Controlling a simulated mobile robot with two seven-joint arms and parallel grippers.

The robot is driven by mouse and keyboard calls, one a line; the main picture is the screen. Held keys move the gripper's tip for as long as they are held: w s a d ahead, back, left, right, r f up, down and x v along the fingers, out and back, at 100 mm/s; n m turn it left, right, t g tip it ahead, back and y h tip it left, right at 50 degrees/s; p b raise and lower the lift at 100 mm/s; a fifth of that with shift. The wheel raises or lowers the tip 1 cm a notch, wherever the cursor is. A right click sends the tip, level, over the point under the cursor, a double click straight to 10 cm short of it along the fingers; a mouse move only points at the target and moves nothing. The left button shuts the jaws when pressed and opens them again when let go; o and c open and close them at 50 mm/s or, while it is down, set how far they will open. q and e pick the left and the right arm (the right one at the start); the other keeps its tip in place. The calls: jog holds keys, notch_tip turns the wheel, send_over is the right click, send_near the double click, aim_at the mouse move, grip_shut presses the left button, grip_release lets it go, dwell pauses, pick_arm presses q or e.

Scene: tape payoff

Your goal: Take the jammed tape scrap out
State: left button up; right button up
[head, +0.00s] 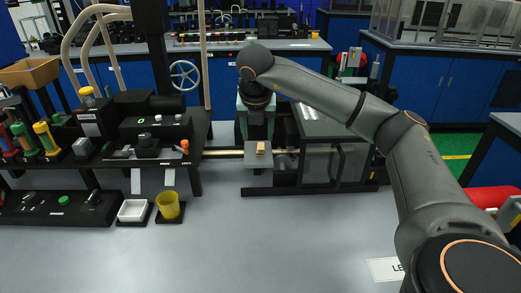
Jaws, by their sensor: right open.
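My right arm comes in from the right, and its gripper (257,132) points down over a small grey plate (258,163) in the middle of the view. It is open. A small tan block-like piece (260,148) shows just below the fingers, at the back edge of the plate. I cannot tell whether it is the jammed tape scrap, or whether the fingers touch it. No other tape scrap can be made out. My left gripper is not in view.
A dark machine housing (330,160) stands right of the plate. A light rail (222,153) runs left from it to a black bench (148,127). A white tray (133,211) and a yellow cup (168,205) stand in front of the bench.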

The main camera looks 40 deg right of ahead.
aim_at(261, 146)
jog(key=x, duration=0.5)
jog(key=shift+s+d, duration=0.2)
jog(key=shift+s, duration=0.05)
jog(key=shift+r, duration=0.1)
grip_shut()
